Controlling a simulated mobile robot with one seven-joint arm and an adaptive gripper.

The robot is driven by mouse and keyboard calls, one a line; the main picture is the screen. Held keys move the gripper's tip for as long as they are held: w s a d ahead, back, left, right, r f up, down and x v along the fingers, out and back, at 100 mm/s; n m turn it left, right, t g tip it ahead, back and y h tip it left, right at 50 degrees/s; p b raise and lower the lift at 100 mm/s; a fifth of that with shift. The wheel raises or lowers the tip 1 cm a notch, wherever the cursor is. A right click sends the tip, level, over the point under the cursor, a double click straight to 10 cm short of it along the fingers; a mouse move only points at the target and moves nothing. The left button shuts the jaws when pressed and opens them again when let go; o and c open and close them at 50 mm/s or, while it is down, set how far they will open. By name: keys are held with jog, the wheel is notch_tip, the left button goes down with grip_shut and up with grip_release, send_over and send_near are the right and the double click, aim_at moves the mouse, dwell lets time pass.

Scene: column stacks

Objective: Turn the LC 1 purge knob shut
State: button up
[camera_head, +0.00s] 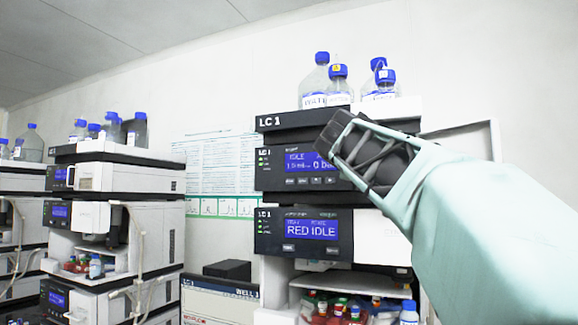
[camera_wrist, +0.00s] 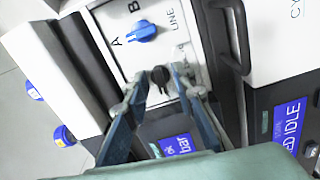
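The LC 1 stack (camera_head: 285,122) stands at centre right in the head view. My gripper (camera_head: 345,140) is in front of its upper pump module, covering the right of that module's face. In the wrist view, a small dark knob (camera_wrist: 160,76) sits on the white panel below the blue A/B line knob (camera_wrist: 141,31). My gripper's two fingers (camera_wrist: 162,82) reach to either side of the dark knob and look apart. Whether the pads touch it I cannot tell. The label beside the dark knob is too small to read. The knob is hidden in the head view.
Blue-capped bottles (camera_head: 338,82) stand on top of the stack. A dark handle (camera_wrist: 240,35) juts out beside the panel in the wrist view. A lower module (camera_head: 303,233) shows "RED IDLE". Another instrument stack (camera_head: 115,178) stands to the left.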

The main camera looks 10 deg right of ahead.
grip_shut()
jog(key=shift+m, duration=0.3)
jog(key=m+b, duration=0.2)
jog(key=shift+f+m, duration=0.2)
jog(key=shift+m, duration=0.2)
jog(key=m+b, duration=0.2)
jog(key=m, duration=0.1)
jog(key=shift+a+m, duration=0.1)
jog(key=shift+m, duration=0.2)
jog(key=m+b, duration=0.2)
jog(key=m, duration=0.3)
jog(key=shift+b, duration=0.3)
jog(key=shift+w+a+m+b, duration=0.15)
jog(key=shift+m+b, duration=0.5)
jog(key=shift+m, duration=1.75)
